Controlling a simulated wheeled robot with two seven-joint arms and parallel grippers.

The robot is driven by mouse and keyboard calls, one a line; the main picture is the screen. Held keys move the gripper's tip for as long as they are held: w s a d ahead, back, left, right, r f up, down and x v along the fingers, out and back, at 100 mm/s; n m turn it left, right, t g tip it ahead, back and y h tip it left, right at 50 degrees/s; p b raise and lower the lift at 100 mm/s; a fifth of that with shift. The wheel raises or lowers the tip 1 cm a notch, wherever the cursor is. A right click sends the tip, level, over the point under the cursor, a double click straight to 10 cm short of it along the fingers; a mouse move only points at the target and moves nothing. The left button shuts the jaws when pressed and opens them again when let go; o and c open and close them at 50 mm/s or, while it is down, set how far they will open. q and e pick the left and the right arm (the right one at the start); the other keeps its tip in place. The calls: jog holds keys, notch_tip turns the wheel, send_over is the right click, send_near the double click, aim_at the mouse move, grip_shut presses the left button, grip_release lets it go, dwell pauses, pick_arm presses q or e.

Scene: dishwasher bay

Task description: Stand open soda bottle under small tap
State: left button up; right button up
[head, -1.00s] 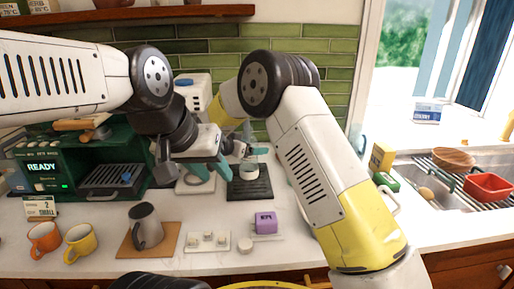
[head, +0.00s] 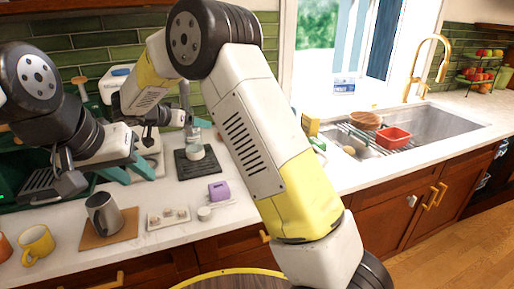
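My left gripper (head: 138,176) hangs above the counter at the left of the head view, its teal fingers apart with nothing seen between them. My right arm crosses the middle of the view, and its gripper (head: 178,118) is beside a small clear and white vessel (head: 195,152), possibly the soda bottle. The vessel stands upright on a black mat (head: 190,172). Whether the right fingers touch it is too small to tell. A narrow grey upright part (head: 185,95) shows just above it; I cannot tell if this is the small tap. No bottle opening is clear.
A grey mug (head: 103,215) stands on a brown board, beside a yellow mug (head: 37,245). A small white tray (head: 168,219) and a purple box (head: 219,191) lie near the counter's front. A sink with a tall gold tap (head: 440,50) and red tub (head: 394,138) is at right.

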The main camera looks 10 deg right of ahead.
jog(key=s+d+r+n+g+y, duration=0.2)
jog(key=s+d+r, duration=0.1)
jog(key=s+d, duration=0.6)
jog(key=s+d+r+n+g+y, duration=0.1)
jog(key=s+d+r+g+y, duration=0.15)
jog(key=s+d, duration=0.6)
jog(key=s+d+n+t+y, duration=0.1)
jog(key=s+n+y, duration=0.3)
jog(key=s, duration=1.4)
jog(key=shift+d+r+y, duration=0.45)
jog(key=shift+d+y, duration=0.1)
jog(key=shift+d, duration=0.1)
